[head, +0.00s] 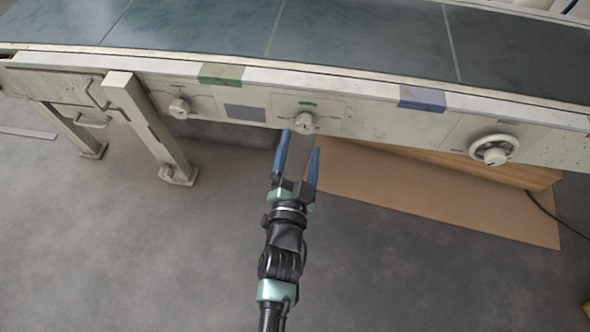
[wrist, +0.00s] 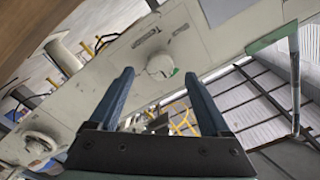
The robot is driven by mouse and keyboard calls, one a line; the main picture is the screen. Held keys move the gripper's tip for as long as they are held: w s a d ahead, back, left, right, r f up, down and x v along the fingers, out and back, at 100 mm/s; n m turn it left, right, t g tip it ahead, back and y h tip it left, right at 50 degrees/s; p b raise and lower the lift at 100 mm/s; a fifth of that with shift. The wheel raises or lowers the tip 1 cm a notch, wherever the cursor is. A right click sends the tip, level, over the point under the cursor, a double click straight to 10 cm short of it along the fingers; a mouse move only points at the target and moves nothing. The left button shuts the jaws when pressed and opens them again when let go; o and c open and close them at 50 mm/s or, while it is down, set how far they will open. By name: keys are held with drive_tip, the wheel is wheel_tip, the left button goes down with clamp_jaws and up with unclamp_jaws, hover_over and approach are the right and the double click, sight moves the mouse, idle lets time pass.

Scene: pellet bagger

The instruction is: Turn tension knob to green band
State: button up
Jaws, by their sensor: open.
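A pale round knob (head: 304,122) with a green band (head: 308,103) just above it sits on the conveyor's side rail in the head view. Contact is not visible. Where the knob's pointer stands cannot be told.
Another pale knob (head: 180,107) is on the rail to the left, and a handwheel (head: 493,150) to the right. A support leg (head: 150,128) stands at left. A cardboard sheet (head: 430,195) lies on the floor below the rail. The floor in front is mostly clear.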

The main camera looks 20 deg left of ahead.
drive_tip(key=p+v, duration=0.2)
drive_tip(key=v, duration=0.5)
drive_tip(key=shift+s, duration=0.25)
drive_tip(key=shift+d, duration=0.1)
